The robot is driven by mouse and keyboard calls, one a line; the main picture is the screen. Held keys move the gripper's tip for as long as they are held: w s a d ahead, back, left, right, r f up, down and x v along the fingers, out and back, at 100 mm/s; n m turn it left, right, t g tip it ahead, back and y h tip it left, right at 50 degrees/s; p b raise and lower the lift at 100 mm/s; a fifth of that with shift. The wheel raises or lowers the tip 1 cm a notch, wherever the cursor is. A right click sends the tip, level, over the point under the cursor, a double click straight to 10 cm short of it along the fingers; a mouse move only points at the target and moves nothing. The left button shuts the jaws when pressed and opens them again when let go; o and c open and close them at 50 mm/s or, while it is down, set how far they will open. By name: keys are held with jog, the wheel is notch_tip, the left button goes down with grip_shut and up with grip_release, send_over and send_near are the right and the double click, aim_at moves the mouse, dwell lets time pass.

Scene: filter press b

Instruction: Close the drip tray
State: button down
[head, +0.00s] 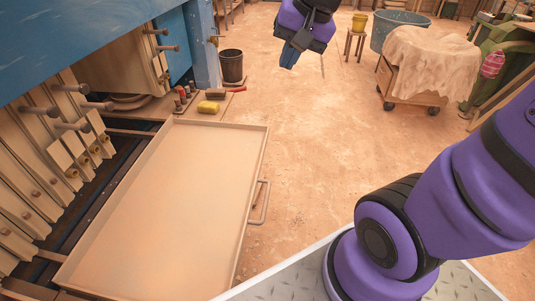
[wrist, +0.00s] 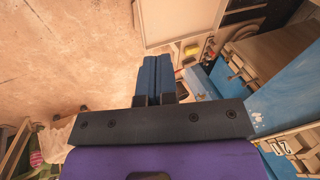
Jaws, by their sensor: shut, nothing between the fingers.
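The drip tray (head: 160,205) is a wide, shallow beige tray with low walls, out to the right from under the filter press in the head view. Its bar handle (head: 261,202) is on its right wall. In the wrist view, part of the tray (wrist: 180,18) shows at the top, with the handle (wrist: 137,14) at its left edge. My gripper (head: 288,58) is shut and empty, beyond the tray's far right corner and apart from it. Its blue fingers (wrist: 155,75) lie together in the wrist view.
The blue press frame (head: 90,25) and its row of plates (head: 60,150) stand on the left. A yellow sponge (head: 208,107), a brush (head: 216,94) and a dark bucket (head: 231,66) are beyond the tray. A cloth-covered cart (head: 435,65) stands far right. The floor right of the tray is clear.

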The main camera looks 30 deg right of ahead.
jog(key=w+d+f+m+y, duration=0.1)
jog(key=w+d+f+m, duration=0.2)
jog(key=w+f+m, duration=0.45)
jog(key=w+d+f+m+y, duration=0.1)
jog(key=w+d+f+m, duration=0.3)
jog(key=w+f, duration=0.55)
jog(key=w+d+f+m+g+h, duration=0.1)
jog(key=d+f+m, duration=0.3)
jog(key=f, duration=0.7)
jog(key=w+d+f+m, duration=0.2)
jog(key=d+f+m, duration=0.2)
jog(key=f, duration=0.7)
jog(key=w+a+f, duration=0.4)
jog(key=a+f, duration=0.2)
jog(key=f, duration=0.3)
jog(key=shift+f, duration=0.25)
jog(key=shift+w+a, duration=0.1)
jog(key=shift+w, duration=0.05)
